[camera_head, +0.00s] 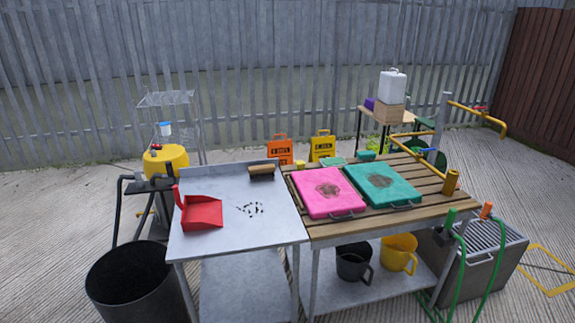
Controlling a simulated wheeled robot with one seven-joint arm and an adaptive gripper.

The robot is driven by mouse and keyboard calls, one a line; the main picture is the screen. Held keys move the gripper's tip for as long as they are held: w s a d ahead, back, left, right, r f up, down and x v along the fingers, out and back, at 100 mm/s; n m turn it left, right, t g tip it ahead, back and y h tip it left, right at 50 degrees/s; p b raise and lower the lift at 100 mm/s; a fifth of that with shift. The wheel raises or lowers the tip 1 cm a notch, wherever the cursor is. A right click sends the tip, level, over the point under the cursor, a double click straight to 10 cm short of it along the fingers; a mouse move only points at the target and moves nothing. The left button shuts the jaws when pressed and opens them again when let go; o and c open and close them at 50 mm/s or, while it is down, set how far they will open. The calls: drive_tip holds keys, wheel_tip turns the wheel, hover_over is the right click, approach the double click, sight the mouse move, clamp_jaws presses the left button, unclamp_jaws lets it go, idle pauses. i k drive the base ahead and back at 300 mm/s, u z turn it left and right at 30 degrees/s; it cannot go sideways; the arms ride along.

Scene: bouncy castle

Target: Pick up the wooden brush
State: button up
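The wooden brush (261,169) lies near the back right corner of the grey metal table (225,252), on the left in the head view. It has a brown wooden back, and dark bristles show below it. It lies apart from the red dustpan and the dark bits on the same tabletop. My gripper is not in view.
A red dustpan (203,211) and scattered dark bits (250,209) share the metal table. The adjoining slatted wooden table (408,218) holds pink (315,207) and teal (362,195) pads. A black bin (120,290) stands at front left. The tabletop around the brush is mostly clear.

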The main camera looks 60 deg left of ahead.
sight(267, 171)
drive_tip(key=i, duration=1.5)
drive_tip(key=u, duration=3.05)
